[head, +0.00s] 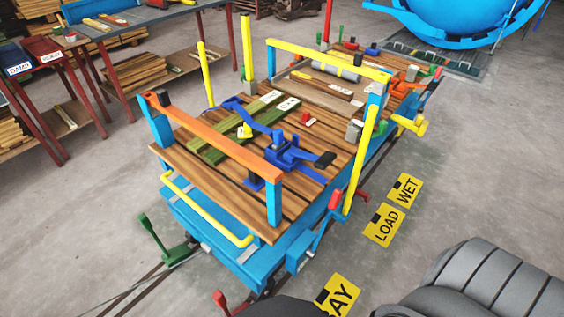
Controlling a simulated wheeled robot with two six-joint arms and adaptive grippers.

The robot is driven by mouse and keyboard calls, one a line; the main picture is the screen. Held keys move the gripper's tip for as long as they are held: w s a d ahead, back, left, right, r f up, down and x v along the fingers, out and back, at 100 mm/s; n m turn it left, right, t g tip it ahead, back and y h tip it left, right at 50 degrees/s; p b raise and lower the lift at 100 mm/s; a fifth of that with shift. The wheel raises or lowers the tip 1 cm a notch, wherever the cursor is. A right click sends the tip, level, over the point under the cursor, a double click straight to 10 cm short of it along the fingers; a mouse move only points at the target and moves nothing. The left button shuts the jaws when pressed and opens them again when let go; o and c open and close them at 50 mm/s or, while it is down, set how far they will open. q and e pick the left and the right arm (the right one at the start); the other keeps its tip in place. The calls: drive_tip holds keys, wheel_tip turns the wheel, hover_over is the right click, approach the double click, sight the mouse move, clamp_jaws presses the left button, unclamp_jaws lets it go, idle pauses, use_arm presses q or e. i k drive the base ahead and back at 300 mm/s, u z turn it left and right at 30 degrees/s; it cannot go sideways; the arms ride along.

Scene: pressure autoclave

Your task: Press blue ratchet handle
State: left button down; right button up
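The blue ratchet (285,155) sits on the wooden boards of the cart, behind the orange crossbar. Its handle ends in a black grip (325,160) that points right, toward the cart's right edge. A bent blue bar (244,110) reaches from the ratchet toward the back left. I cannot tell whether the handle is fully down. Neither of my grippers shows in the head view, and nothing is seen touching the ratchet. Dark grey parts, probably mine, fill the bottom right corner.
The orange crossbar (215,138) on blue posts spans the near end of the cart, and a yellow bar (328,60) spans farther back. A yellow post (361,160) and red-tipped lever (336,198) stand at the right edge. Floor signs (384,225) lie right of the cart.

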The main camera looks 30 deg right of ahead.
sight(322, 162)
drive_tip(key=z, duration=0.5)
drive_tip(key=k, duration=0.6)
drive_tip(key=z, duration=1.15)
drive_tip(key=i, duration=0.85)
drive_tip(key=u, duration=0.55)
